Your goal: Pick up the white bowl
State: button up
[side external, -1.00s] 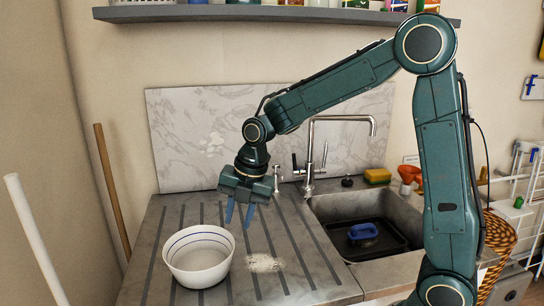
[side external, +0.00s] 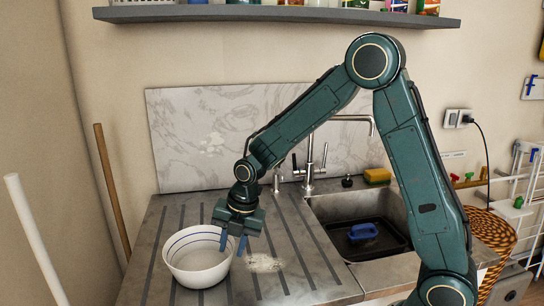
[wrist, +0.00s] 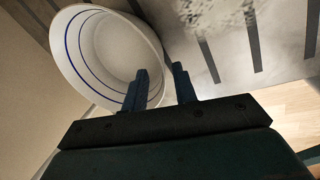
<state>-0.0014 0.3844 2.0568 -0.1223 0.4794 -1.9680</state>
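The white bowl (side external: 196,272) with thin blue lines inside stands upright on the ribbed grey draining board. My gripper (side external: 232,247) points down at the bowl's right rim, open with a gap between its blue fingers. In the wrist view the bowl (wrist: 112,48) fills the upper left. There, one finger of my gripper (wrist: 160,72) overlaps the bowl and the other shows just outside its right rim. I cannot tell whether either finger touches the bowl. Nothing is held.
A pale patch (side external: 264,263) lies on the board right of the bowl. The sink (side external: 325,218) with a dark tray and blue item (side external: 362,231) is further right, with a tap (side external: 309,165) behind. A white pole (side external: 35,240) and a wooden pole (side external: 113,190) stand left.

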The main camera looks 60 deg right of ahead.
aim_at(227, 271)
jog(key=shift+x, duration=2.55)
grip_shut()
